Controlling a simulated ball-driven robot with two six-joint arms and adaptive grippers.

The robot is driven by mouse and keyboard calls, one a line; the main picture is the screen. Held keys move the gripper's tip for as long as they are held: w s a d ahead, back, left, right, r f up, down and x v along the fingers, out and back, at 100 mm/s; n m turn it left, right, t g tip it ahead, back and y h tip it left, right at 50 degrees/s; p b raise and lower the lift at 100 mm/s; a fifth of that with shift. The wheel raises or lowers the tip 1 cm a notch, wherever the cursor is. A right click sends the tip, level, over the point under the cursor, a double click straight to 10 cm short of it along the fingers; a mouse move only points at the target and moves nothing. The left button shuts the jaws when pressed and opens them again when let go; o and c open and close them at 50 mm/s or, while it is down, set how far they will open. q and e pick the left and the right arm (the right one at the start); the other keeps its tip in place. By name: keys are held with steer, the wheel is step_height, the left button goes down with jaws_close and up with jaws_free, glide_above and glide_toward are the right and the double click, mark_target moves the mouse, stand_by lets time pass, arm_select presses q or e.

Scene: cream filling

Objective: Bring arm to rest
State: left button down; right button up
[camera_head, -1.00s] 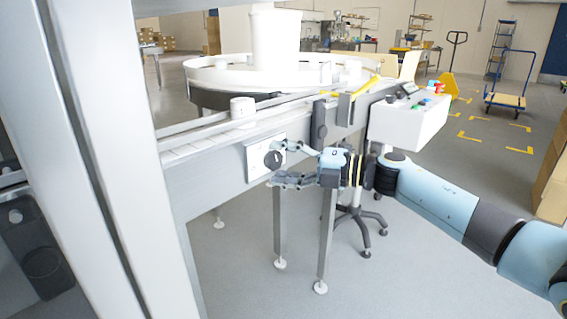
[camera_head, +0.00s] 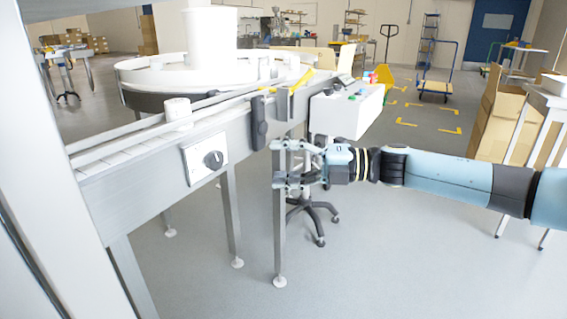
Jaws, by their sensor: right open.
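My right arm comes in from the right edge, its blue and dark grey links stretched almost level across the picture. Its right gripper (camera_head: 277,164) is open, with its two fingers spread apart and pointing left. Nothing shows between the fingers. In the picture the gripper lies in front of a conveyor leg and to the right of the black rotary switch (camera_head: 213,159) on its white plate. I cannot tell how far it is from the conveyor frame. My left gripper is not in view.
The conveyor (camera_head: 122,160) runs from the left to a round turntable (camera_head: 135,76). A white cup (camera_head: 178,112) stands on the belt. A white control box (camera_head: 340,111) with buttons stands behind the gripper. A white-topped table (camera_head: 548,99) is at right. The floor in front is clear.

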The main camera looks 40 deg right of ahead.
stand_by(0.4)
steer(key=s+f+m+h, duration=0.4)
steer(key=s+f+m, duration=0.15)
steer(key=f, duration=0.55)
steer(key=s+f+m+g+h, duration=0.1)
steer(key=s+f+m+h, duration=0.35)
steer(key=f, duration=0.75)
steer(key=s+f+m+h, duration=0.2)
steer(key=s+f+m, duration=0.45)
steer(key=f, duration=0.45)
steer(key=s+a+f+m+g, duration=0.2)
steer(key=s+f, duration=0.4)
steer(key=s, duration=0.4)
steer(key=s+a+f+m+g+h, duration=0.1)
steer(key=s+f+m+g, duration=0.4)
steer(key=s, duration=0.6)
steer(key=s+a+f+m+g+h, duration=0.1)
steer(key=s+a+f+m+g, duration=0.2)
steer(key=s+f, duration=0.4)
steer(key=s+g, duration=0.1)
steer(key=s, duration=0.3)
steer(key=shift+s+a, duration=0.2)
steer(key=shift+a, duration=0.05)
steer(key=shift+m, duration=0.25)
